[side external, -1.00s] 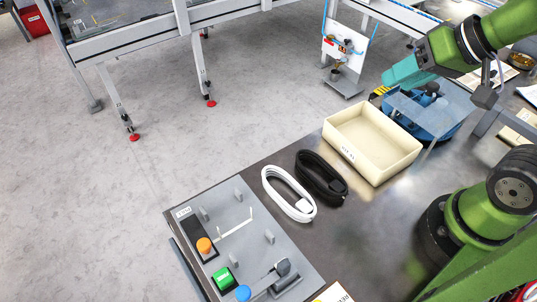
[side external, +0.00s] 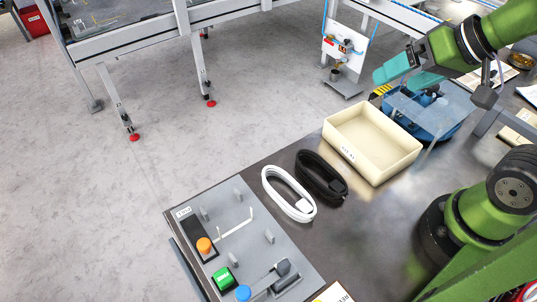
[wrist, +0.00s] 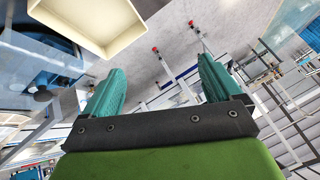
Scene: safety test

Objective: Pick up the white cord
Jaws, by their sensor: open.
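The white cord (side external: 287,197) lies coiled in a long loop on the dark table, just right of the grey fixture board. A black cord (side external: 321,178) lies coiled right beside it. My gripper (side external: 402,72) is raised at the upper right, above and behind the cream bin and well away from the white cord. Its teal fingers are apart and empty; the wrist view also shows my gripper (wrist: 160,85) open with nothing between the fingers. The white cord is not visible in the wrist view.
A cream bin (side external: 372,167) stands right of the cords; it also shows in the wrist view (wrist: 135,30). A blue fixture (side external: 433,118) with a clear panel is behind it. The grey board (side external: 247,246) holds an orange knob and green and blue buttons. Table in front of the cords is clear.

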